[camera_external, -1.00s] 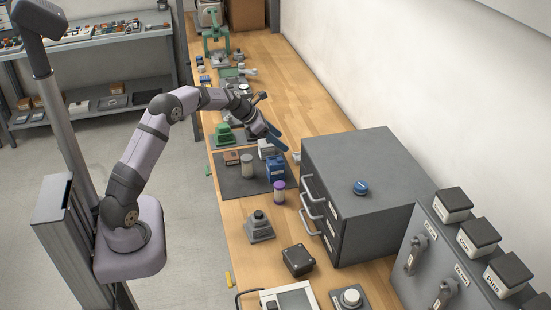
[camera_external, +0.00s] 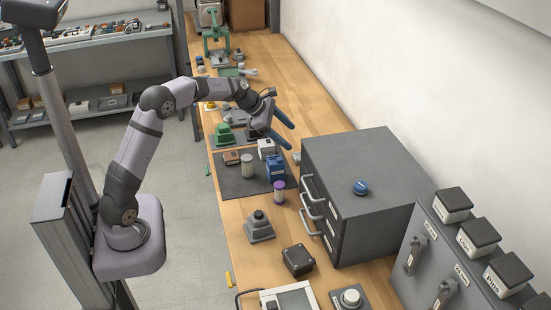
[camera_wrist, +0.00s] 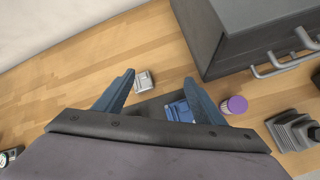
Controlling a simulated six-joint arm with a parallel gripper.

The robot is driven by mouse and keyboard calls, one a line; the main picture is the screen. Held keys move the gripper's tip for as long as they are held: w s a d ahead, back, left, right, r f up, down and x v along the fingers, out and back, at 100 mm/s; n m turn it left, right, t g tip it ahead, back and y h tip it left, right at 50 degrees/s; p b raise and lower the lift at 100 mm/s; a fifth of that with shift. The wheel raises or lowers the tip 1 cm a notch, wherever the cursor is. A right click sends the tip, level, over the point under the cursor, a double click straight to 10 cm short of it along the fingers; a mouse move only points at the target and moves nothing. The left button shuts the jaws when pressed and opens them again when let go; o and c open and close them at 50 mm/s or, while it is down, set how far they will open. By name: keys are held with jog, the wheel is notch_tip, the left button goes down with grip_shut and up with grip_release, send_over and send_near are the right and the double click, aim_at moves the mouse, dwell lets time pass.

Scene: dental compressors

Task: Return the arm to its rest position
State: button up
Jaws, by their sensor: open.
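My gripper (camera_external: 284,130) is open and empty, with two blue fingers spread apart. It hangs above the bench beside the dark mat, near the left end of the grey drawer cabinet (camera_external: 345,180). In the wrist view its fingers (camera_wrist: 158,88) frame bare wood and a small light-grey block (camera_wrist: 144,80). In the external view the blue item (camera_external: 275,169) stands on the dark mat (camera_external: 236,186).
A purple-capped jar (camera_external: 279,192) and a grey stepped block (camera_external: 259,226) stand nearer. A blue round item (camera_external: 361,187) lies on the cabinet. Bare bench (camera_external: 300,95) lies beyond my gripper.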

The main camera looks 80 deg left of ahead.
jog(key=d+r+m, duration=0.7)
jog(key=d, duration=0.3)
jog(key=s+d+f+m+g, duration=0.1)
jog(key=s+d+f+m, duration=0.2)
jog(key=s+d+m, duration=0.1)
jog(key=s+d+f+m+g, duration=0.2)
jog(key=s+d+f+m, duration=0.1)
jog(key=s+d+m, duration=0.2)
jog(key=s+d+f+m+g, duration=0.2)
jog(key=s+d+f+m, duration=0.2)
jog(key=s+d+m, duration=0.1)
jog(key=shift+s+d+h, duration=0.2)
jog(key=shift+s+d, duration=0.15)
jog(key=shift+s, duration=0.25)
jog(key=shift+s+d+h, duration=0.2)
jog(key=shift+s+d, duration=0.15)
jog(key=shift+s, duration=0.25)
jog(key=s+d+f+m+g, duration=0.1)
jog(key=s+f+m, duration=0.3)
jog(key=s, duration=0.4)
jog(key=s+d+f+m+g+y, duration=0.1)
jog(key=s+f+m, duration=0.3)
jog(key=s, duration=0.4)
jog(key=shift+s+d+f+m+g+b, duration=0.2)
jog(key=shift+d+m+g+b, duration=0.2)
jog(key=shift+d+m+g, duration=0.25)
